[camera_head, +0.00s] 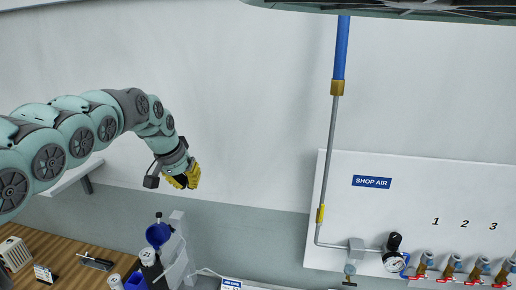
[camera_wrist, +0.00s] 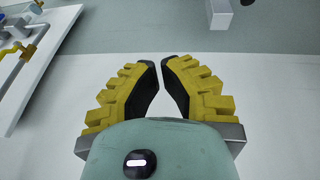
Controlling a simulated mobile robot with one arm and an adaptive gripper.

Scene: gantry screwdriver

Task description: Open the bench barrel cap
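My gripper (camera_head: 184,182) hangs in the air before the wall, above and slightly right of the bench items. In the wrist view its yellow, dark-padded fingers (camera_wrist: 161,72) lean together and nearly meet at the tips, with nothing visible between them. I cannot identify the barrel cap for sure. My gripper is apart from both.
The wooden bench (camera_head: 60,254) lies at lower left with a dark tool rest (camera_head: 96,262) and a beige box (camera_head: 15,253). A grey stand (camera_head: 176,250) rises beside the vessel. At right is the shop air panel (camera_head: 450,185) with pipe, gauge (camera_head: 396,262) and several valves.

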